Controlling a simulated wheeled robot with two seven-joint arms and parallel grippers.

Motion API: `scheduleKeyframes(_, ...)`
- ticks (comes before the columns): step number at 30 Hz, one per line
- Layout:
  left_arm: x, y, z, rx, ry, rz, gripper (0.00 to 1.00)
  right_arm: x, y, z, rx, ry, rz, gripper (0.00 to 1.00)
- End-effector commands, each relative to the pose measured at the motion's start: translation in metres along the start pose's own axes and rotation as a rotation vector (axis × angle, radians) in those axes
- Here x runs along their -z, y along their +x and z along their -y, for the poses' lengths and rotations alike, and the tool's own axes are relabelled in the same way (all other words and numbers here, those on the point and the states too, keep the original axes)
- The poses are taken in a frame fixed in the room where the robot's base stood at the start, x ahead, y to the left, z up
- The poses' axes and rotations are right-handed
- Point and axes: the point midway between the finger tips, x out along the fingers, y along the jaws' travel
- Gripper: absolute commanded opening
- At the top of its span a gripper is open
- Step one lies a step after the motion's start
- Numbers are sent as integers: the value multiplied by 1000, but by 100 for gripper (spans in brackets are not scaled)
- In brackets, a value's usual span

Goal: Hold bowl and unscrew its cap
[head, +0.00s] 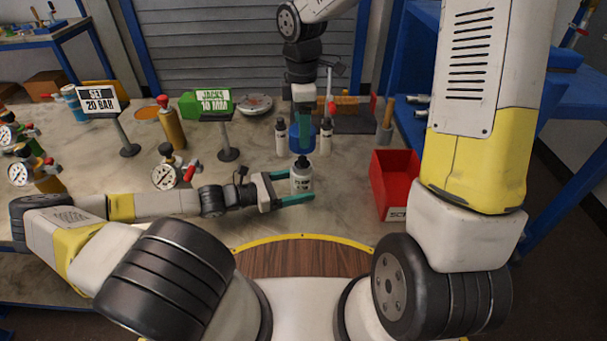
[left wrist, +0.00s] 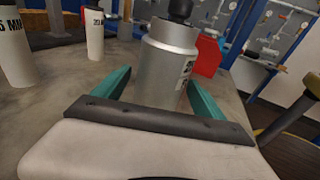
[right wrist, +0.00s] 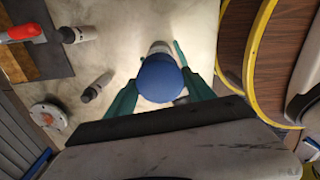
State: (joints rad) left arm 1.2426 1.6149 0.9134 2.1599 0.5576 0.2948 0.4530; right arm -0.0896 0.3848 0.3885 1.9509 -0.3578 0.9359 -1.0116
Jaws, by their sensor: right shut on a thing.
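A grey-white vessel (head: 301,181) with a dark top and a printed label stands upright on the bench. It also shows in the left wrist view (left wrist: 163,70), large and silver. My left gripper (head: 300,186) is open, with its teal fingers on either side of the vessel and no clear grip. My right gripper (head: 304,140) points down above the vessel and is shut on a round blue cap (head: 295,131). In the right wrist view the blue cap (right wrist: 160,78) lies between the fingers and covers part of the vessel (right wrist: 159,47) below. The cap appears apart from the vessel.
Small white bottles (head: 281,137) and (head: 326,137) stand close on either side of my right gripper. A red bin (head: 394,184) stands to the right. Gauges (head: 166,177), sign stands (head: 228,154) and a flanged disc (head: 254,104) occupy the left and back. The bench front is mostly clear.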

Motion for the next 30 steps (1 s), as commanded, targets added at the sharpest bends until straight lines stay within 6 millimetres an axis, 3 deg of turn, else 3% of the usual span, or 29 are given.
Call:
scheduleKeyframes(9, 0, -1, 0, 0, 0, 0, 85, 0, 0, 0, 0, 0, 0, 10)
scheduleKeyframes(13, 0, -11, -1, -2, 1, -2, 85, 0, 0, 0, 0, 0, 0, 10)
scheduleKeyframes(24, 1, -86, -1, -3, 1, -5, 85, 0, 0, 0, 0, 0, 0, 10)
scheduleKeyframes(30, 1, -113, 0, -1, 1, -2, 85, 0, 0, 0, 0, 0, 0, 10)
